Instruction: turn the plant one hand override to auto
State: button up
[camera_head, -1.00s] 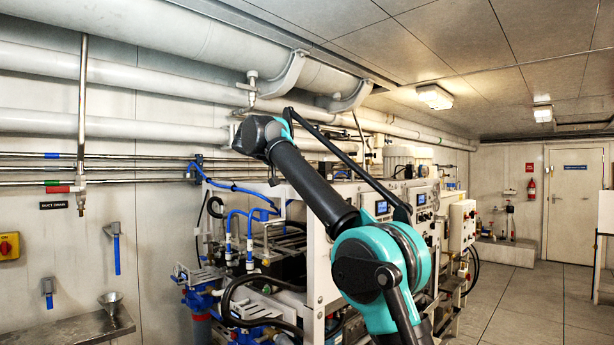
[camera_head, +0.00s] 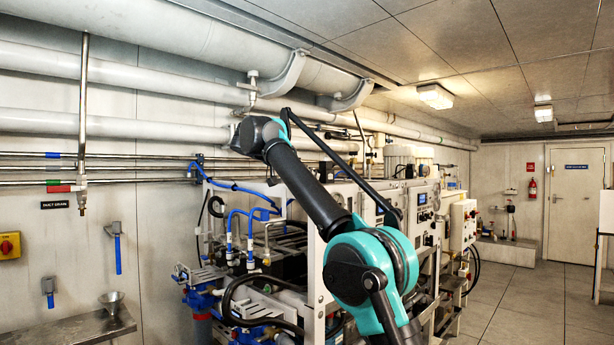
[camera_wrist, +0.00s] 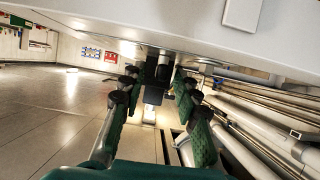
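The white plant cabinet (camera_head: 425,215) carries a blue-lit display and small controls in the head view. I cannot pick out which control is the plant one hand override, nor read its setting. In the wrist view a white panel surface (camera_wrist: 150,22) fills the top, seen at a steep slant. My gripper (camera_wrist: 158,85) shows there with its green-padded fingers apart. A dark knob-like part (camera_wrist: 163,72) shows between and beyond the fingers; I cannot tell whether it is the override or whether anything touches it. In the head view my gripper is hidden behind my arm.
The watermaker frame (camera_head: 312,270) with blue hoses and black pipes stands left of the cabinet. Large white pipes (camera_head: 120,125) run along the wall. A white box (camera_head: 462,225) sticks out at the cabinet's right end. The floor (camera_head: 520,300) to the right is clear.

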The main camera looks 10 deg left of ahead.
jog(key=shift+v, duration=3.75)
